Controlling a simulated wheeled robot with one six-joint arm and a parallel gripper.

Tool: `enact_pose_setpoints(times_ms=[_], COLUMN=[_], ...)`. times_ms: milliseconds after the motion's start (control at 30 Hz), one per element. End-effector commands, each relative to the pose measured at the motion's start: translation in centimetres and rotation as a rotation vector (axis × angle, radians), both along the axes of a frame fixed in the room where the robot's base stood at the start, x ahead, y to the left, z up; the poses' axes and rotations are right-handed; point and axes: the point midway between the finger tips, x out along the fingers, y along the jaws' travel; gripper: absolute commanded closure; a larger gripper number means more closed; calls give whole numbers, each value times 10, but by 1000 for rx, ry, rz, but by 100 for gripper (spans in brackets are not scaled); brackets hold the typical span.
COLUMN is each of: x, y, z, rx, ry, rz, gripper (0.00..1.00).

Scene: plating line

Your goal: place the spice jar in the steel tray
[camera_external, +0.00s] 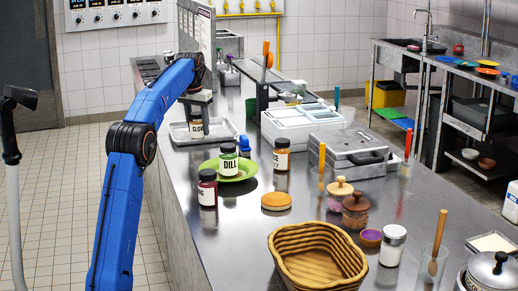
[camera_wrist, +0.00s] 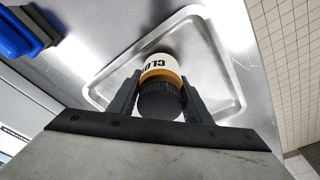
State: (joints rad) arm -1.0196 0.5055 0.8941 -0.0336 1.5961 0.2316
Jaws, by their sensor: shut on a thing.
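The spice jar (camera_external: 196,131), with a white label reading "CLO…", is at the steel tray (camera_external: 229,130) on the left of the counter in the external view. My gripper (camera_external: 197,107) comes down from above and is shut on the jar. In the wrist view the fingers of my gripper (camera_wrist: 158,83) press on both sides of the jar (camera_wrist: 158,68), whose dark lid faces the camera. The steel tray (camera_wrist: 238,85) lies behind the jar there, and the jar is within its outline. I cannot tell whether the jar's base touches the tray floor.
A green plate (camera_external: 246,173) carries a dill jar (camera_external: 228,160). Other jars (camera_external: 208,190) (camera_external: 282,156) stand close by. A blue object (camera_external: 244,145) is just right of the tray. A wicker basket (camera_external: 318,262) sits at the front. The tray otherwise looks empty.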

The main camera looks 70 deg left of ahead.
Motion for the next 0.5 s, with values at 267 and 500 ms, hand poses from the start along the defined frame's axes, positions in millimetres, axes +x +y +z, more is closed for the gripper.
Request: enact_pose_setpoints(times_ms=[267, 500], x=[0, 0], y=[0, 0], z=[-2, -4], rx=[1, 0], ry=[-1, 0], rz=[0, 0], gripper=[84, 37])
